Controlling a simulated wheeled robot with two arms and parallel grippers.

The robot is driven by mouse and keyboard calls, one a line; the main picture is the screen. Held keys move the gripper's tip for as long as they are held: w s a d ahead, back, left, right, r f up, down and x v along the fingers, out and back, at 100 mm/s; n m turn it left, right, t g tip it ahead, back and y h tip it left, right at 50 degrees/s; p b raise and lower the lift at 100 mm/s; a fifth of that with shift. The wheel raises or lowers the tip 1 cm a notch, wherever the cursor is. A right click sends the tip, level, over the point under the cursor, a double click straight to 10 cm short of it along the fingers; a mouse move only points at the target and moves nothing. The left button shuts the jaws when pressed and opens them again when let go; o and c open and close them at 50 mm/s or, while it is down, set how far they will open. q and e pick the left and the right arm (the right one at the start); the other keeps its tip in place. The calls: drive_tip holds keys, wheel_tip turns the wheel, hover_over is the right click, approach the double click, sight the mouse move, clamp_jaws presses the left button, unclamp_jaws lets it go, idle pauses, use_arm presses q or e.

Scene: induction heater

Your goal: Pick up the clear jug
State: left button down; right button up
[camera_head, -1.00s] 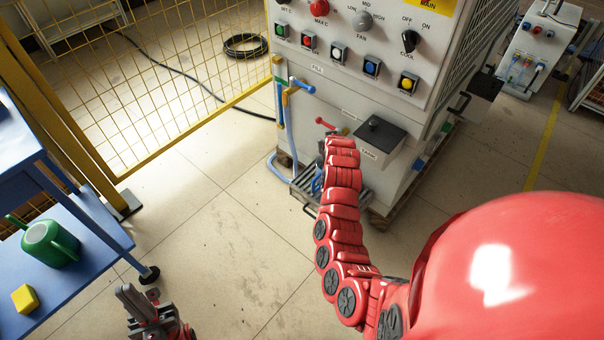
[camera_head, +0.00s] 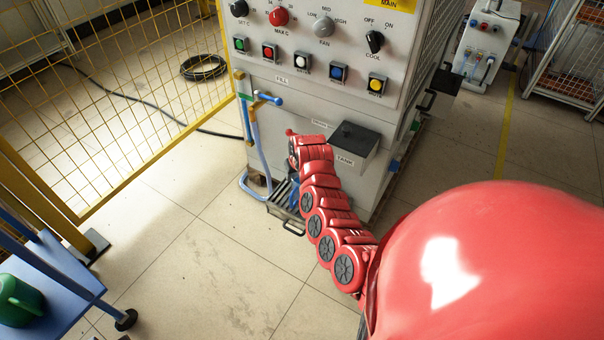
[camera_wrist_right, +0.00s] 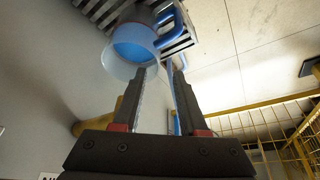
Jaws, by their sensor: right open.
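The clear jug (camera_wrist_right: 118,62) shows in the right wrist view at the upper left. It has a blue handle (camera_wrist_right: 177,22) and blue inside, and stands on or by a slatted grate. My right gripper (camera_wrist_right: 165,70) is open, its fingertips close to the jug's rim and handle side; I cannot tell whether they touch. Nothing is held between the fingers. In the head view my right arm reaches down to the machine's foot and mostly hides the jug, of which a blue bit (camera_head: 295,196) shows. My left gripper is out of view.
The heater cabinet (camera_head: 290,105) with knobs and buttons stands ahead, with a grey tank box (camera_head: 353,145) jutting out. A blue tap and hose (camera_head: 262,99) hang at its left corner. A yellow mesh fence (camera_head: 130,110) and blue cart (camera_head: 60,290) stand left. Open floor (camera_head: 200,270) lies in front.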

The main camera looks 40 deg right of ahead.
sight(293, 182)
drive_tip(key=shift+b+x, duration=0.7)
drive_tip(key=shift+x, duration=1.3)
drive_tip(key=b+x, duration=0.4)
drive_tip(key=shift+w+d+f, duration=0.1)
drive_tip(key=shift+d+f, duration=0.05)
drive_tip(key=shift+d, duration=0.05)
drive_tip(key=shift+w+f+b, duration=0.15)
drive_tip(key=shift+f+b, duration=0.3)
drive_tip(key=shift+r, duration=0.1)
drive_tip(key=shift+c, duration=0.2)
clamp_jaws()
drive_tip(key=shift+r, duration=0.1)
